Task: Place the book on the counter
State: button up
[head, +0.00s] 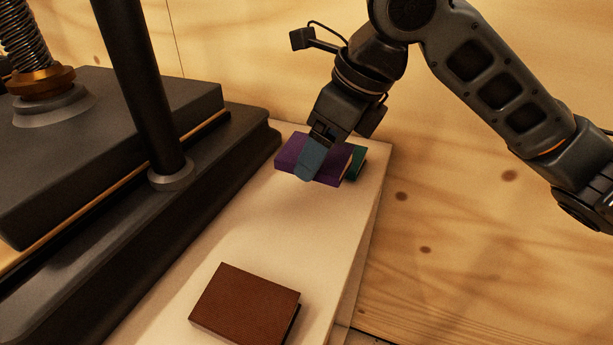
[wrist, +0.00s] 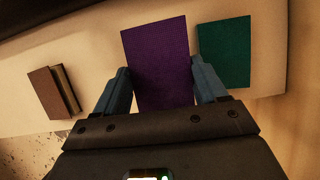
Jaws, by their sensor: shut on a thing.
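A purple book (head: 293,152) is between the fingers of my gripper (head: 308,172) at the far end of the pale counter (head: 240,225). In the wrist view the purple book (wrist: 156,60) stands out between both blue fingers, and my gripper (wrist: 160,88) is shut on it. A green book (head: 359,160) is just right of the purple one; it also shows in the wrist view (wrist: 224,55). A brown book (head: 245,305) lies on the near part of the counter, and in the wrist view (wrist: 52,92) at the left. I cannot tell whether the purple book touches the counter.
A large dark press (head: 215,160) with a black column (head: 140,85) and a coiled screw (head: 25,35) stands along the counter's left side. The counter between the purple and brown books is clear. A wooden wall (head: 260,50) is behind.

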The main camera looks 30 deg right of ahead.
aim_at(305, 196)
jog(key=shift+w+a+f, duration=0.3)
jog(key=shift+a+f, duration=0.05)
jog(key=shift+a, duration=0.15)
jog(key=shift+w+a+f, duration=0.3)
jog(key=shift+a+f, duration=0.05)
jog(key=shift+a, duration=0.15)
jog(key=shift+f, duration=1.95)
jog(key=shift+f+b, duration=0.2)
jog(key=shift+b, duration=0.2)
jog(key=o, duration=1.1)
jog(key=shift+c, duration=0.2)
jog(key=shift+r, duration=0.1)
jog(key=shift+s+r+p, duration=0.1)
jog(key=shift+r+p, duration=0.25)
jog(key=shift+r, duration=0.05)
jog(key=p+v, duration=0.1)
jog(key=v, duration=1)
jog(key=shift+r, duration=0.2)
